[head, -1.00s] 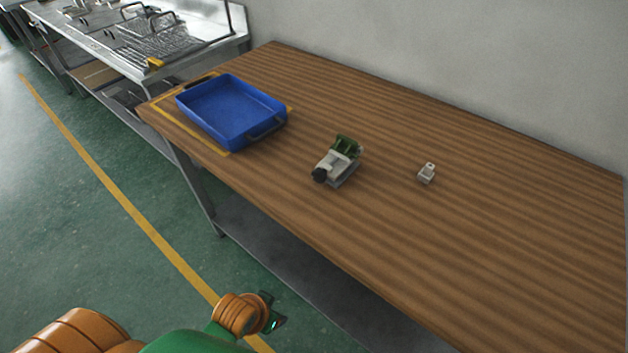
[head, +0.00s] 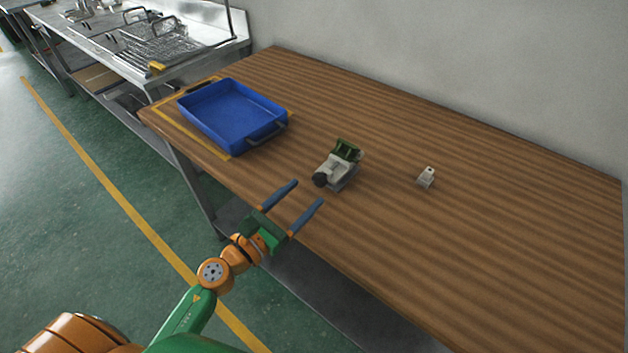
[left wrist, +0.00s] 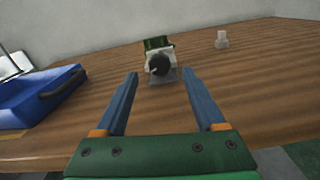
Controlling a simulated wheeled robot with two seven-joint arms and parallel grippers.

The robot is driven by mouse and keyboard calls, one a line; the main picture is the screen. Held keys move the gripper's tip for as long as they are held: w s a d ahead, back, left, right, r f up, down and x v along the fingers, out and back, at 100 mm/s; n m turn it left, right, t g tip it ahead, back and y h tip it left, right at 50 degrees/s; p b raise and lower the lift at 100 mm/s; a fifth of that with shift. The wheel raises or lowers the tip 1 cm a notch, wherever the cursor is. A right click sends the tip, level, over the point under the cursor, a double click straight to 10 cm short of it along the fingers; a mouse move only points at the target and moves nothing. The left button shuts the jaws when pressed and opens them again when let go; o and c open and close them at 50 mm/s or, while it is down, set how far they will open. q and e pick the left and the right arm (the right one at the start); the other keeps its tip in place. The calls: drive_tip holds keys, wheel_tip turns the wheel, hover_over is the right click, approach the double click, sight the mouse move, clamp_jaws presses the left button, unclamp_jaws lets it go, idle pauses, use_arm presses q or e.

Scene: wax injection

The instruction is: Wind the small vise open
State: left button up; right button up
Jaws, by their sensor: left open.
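The small vise (head: 342,168) stands on the wooden table, grey-white with a green part at its back. Its dark round knob (head: 320,180) faces the table's front edge. My left gripper (head: 309,192) is open and empty, its two fingers spread and pointing at the vise from over the front edge. In the left wrist view the vise (left wrist: 160,73) with its black knob (left wrist: 160,64) sits ahead, roughly centred between the fingers (left wrist: 161,75) and beyond their tips. The fingers do not touch it. My right gripper is not in view.
A blue tray (head: 185,104) with handles sits at the table's left end, inside yellow tape. A small light-grey part (head: 426,177) stands right of the vise. The table (head: 480,240) is otherwise clear. A metal bench with wire baskets (head: 165,40) stands at the back left.

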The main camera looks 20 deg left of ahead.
sight(317, 182)
use_arm(q)
drive_tip(key=x, duration=0.4)
drive_tip(key=shift+w+d, duration=0.1)
drive_tip(key=shift+w, duration=0.3)
clamp_jaws()
